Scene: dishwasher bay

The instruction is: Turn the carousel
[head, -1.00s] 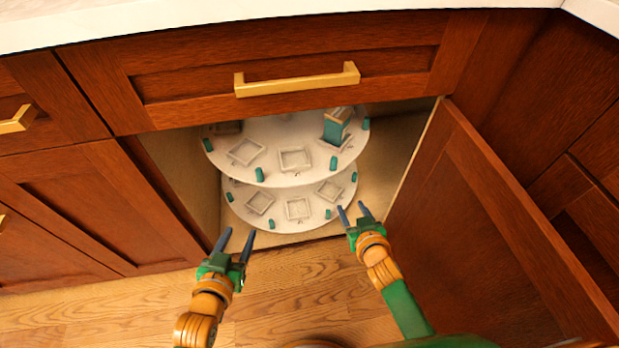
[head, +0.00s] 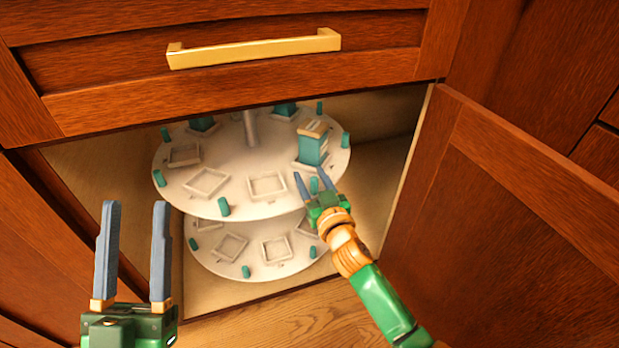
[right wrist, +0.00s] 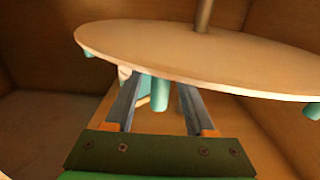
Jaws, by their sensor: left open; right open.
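The carousel has two round white tiers in the open cabinet: an upper tier (head: 235,205) and a lower tier (head: 205,262). Teal pegs stand around both rims. My right gripper (head: 313,176) is open at the front right rim of the upper tier, with a teal peg (head: 314,186) between its fingers. In the right wrist view, that peg (right wrist: 160,92) hangs below the disc's edge (right wrist: 200,72) between the open fingers (right wrist: 158,85); contact cannot be told. My left gripper (head: 136,205) is open and empty, in front of the cabinet's left side.
A teal box (head: 312,145) stands on the upper tier just behind my right gripper; others are at the back. A central post (head: 251,128) rises from the tier. The open door (head: 510,210) stands at right, and a drawer with a gold handle (head: 255,50) is above.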

